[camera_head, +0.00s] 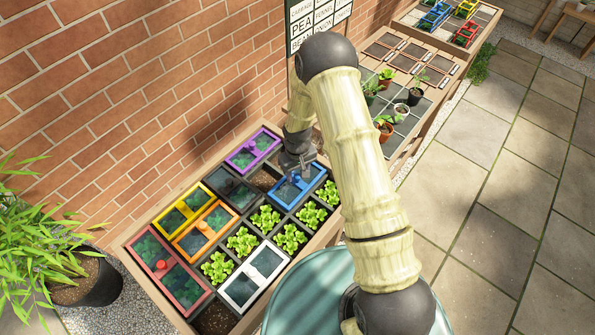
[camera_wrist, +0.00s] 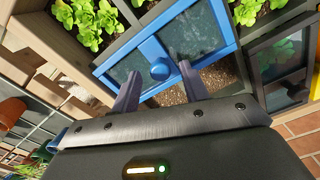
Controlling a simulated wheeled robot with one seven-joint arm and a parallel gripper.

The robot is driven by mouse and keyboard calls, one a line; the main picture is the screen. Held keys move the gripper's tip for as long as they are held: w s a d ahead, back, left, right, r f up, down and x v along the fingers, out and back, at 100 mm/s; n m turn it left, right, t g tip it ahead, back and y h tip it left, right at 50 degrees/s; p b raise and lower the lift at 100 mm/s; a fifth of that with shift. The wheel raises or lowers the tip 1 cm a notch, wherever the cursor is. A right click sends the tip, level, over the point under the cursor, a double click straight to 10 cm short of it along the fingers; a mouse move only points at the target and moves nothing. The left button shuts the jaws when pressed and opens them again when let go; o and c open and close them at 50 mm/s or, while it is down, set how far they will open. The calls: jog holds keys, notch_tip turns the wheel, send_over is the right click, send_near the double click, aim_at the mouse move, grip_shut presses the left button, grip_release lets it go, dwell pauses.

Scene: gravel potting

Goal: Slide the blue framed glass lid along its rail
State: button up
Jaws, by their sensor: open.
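The blue framed glass lid (camera_head: 282,199) lies in the planter grid, just below and right of the purple lid. In the wrist view the blue lid (camera_wrist: 229,37) shows two dark glass panes and a round blue knob (camera_wrist: 160,70). My gripper (camera_wrist: 160,68) is open, with one finger on each side of the knob in that view. I cannot tell whether either finger touches it. In the head view my gripper (camera_head: 304,175) is over the blue lid and hides part of it. Bare brown soil (camera_wrist: 220,73) shows beside the lid's near edge in the wrist view.
The planter also holds purple (camera_head: 240,163), yellow (camera_head: 166,222), orange (camera_head: 184,246), red (camera_head: 187,304) and white (camera_head: 237,306) framed lids and several green plants (camera_head: 243,241). A brick wall (camera_head: 120,90) runs behind. A potted bush (camera_head: 100,283) stands at the left.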

jog(key=shift+f, duration=0.35)
grip_shut()
jog(key=shift+a, duration=0.2)
